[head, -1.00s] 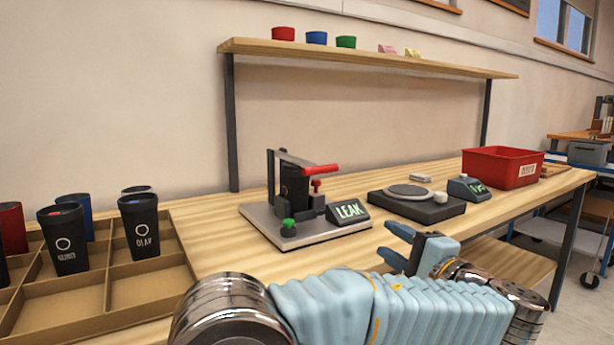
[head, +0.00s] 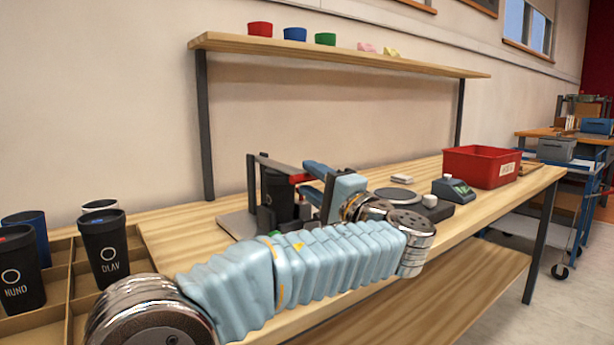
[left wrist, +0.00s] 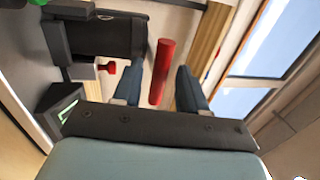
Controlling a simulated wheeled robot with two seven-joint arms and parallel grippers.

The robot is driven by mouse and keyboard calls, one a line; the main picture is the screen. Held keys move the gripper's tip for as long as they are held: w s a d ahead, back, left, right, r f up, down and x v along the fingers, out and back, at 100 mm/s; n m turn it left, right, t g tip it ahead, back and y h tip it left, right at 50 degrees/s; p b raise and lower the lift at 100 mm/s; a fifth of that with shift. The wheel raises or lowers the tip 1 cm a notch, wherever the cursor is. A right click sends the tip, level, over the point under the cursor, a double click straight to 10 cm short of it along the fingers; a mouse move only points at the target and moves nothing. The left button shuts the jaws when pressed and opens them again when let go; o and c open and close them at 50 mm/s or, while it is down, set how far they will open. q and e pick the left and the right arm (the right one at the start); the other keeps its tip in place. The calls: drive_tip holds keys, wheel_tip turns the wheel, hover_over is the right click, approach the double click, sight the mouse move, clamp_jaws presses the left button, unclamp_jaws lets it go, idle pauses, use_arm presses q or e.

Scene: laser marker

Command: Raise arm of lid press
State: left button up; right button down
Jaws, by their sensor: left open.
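The lid press (head: 252,185) stands on the workbench with its grey base plate (head: 232,222) partly hidden behind my left arm. Its arm lies roughly level, ending in a red handle (head: 298,178). A dark cylindrical body (head: 275,190) is under the arm. My left gripper (head: 308,180) is at the handle, its fingers pointing towards the press. In the left wrist view, the red handle (left wrist: 162,72) lies between the two open fingers of my gripper (left wrist: 160,85), with gaps on both sides. A small red knob (left wrist: 107,67) shows beside it. My right gripper is not in view.
Black cups (head: 105,250) stand in a divided tray (head: 148,262) at the left. A round-topped scale (head: 395,197), a small display box (head: 455,190) and a red bin (head: 482,165) are to the right.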

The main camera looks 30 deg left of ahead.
use_arm(q)
drive_tip(key=shift+x, duration=1.05)
drive_tip(key=shift+c, duration=0.2)
clamp_jaws()
